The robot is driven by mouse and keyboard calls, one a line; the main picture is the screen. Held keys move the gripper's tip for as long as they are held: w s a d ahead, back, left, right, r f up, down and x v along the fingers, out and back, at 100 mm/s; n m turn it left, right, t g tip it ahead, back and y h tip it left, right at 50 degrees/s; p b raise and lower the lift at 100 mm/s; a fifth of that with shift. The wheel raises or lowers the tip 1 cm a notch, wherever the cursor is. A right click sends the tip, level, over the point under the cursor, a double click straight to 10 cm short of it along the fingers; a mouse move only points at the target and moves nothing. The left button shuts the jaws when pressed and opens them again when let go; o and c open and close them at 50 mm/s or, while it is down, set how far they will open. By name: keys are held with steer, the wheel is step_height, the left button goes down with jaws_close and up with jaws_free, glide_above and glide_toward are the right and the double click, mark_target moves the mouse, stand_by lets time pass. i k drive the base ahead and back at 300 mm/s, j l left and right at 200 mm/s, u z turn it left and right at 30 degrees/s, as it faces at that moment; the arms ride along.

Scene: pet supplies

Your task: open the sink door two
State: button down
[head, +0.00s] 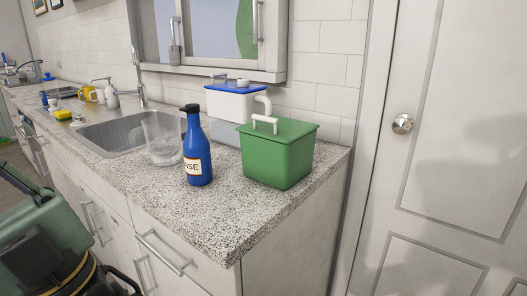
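The sink (100,133) is set into the speckled stone counter at the left. Below it, white cabinet fronts run along the counter side, seen at a steep angle. One front under the sink (112,232) has upright bar handles (90,222) and looks shut. Nearer, a drawer has a slanting bar handle (163,252), and part of another handle shows below it. I cannot tell which front is sink door two. My arm fills the lower left corner and hides some lower fronts. My gripper's fingers are not in view.
On the counter stand a blue bottle (197,155), a clear glass (162,142), a green lidded box (280,155) and a blue-lidded white container (232,100). A yellow mug (88,94) stands beyond the sink. A white door (460,130) is at the right.

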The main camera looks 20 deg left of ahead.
mark_target(121, 235)
steer(key=u, duration=1.5)
steer(key=i+j, duration=0.4)
steer(key=j, duration=0.2)
steer(key=i+j+u, duration=0.15)
steer(key=i+j, duration=0.25)
steer(key=j, duration=0.2)
